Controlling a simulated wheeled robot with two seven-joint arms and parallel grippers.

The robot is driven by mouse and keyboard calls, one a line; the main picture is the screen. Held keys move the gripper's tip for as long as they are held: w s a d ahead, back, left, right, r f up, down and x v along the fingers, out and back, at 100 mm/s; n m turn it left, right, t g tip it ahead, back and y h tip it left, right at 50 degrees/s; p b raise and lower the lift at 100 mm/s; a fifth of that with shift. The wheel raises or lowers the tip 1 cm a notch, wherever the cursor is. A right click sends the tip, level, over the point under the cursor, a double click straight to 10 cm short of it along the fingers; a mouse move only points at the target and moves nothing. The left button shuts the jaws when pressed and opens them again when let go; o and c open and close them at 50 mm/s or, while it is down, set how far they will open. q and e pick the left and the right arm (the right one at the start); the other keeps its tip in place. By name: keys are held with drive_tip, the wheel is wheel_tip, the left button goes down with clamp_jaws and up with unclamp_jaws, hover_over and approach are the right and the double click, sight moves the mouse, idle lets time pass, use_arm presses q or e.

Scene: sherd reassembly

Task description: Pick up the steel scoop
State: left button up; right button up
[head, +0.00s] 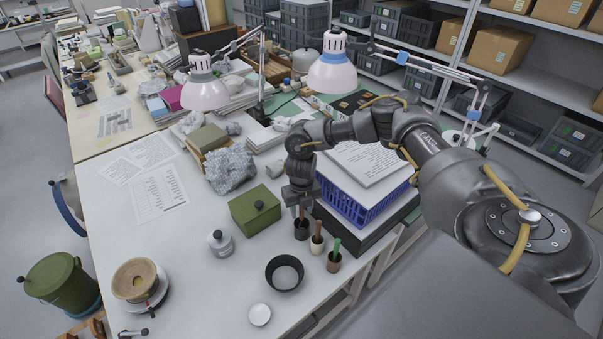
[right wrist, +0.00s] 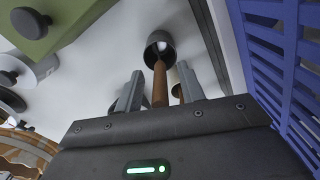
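A brown-handled tool (right wrist: 160,85) stands in a dark cup (right wrist: 160,42). A pale, shiny part shows inside the cup rim; it may be the steel scoop's head, but I cannot tell for sure. My right gripper (right wrist: 160,92) is open, with one finger on each side of the handle and a gap visible on both sides. In the head view my right gripper (head: 299,205) points down over the same dark cup (head: 301,230) and hides most of the handle. My left gripper is not in view.
Close by stand a cup with a brown-handled tool (head: 317,244) and a cup with a green-handled tool (head: 334,263). A blue basket (head: 350,205) stands right of the gripper. A green box (head: 255,209) and a black bowl (head: 285,272) are near.

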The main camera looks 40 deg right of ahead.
clamp_jaws()
drive_tip(key=shift+r, duration=0.1)
wheel_tip(320, 180, up, 9)
drive_tip(key=b, duration=0.2)
drive_tip(key=shift+b, duration=0.3)
drive_tip(key=shift+r, duration=0.45)
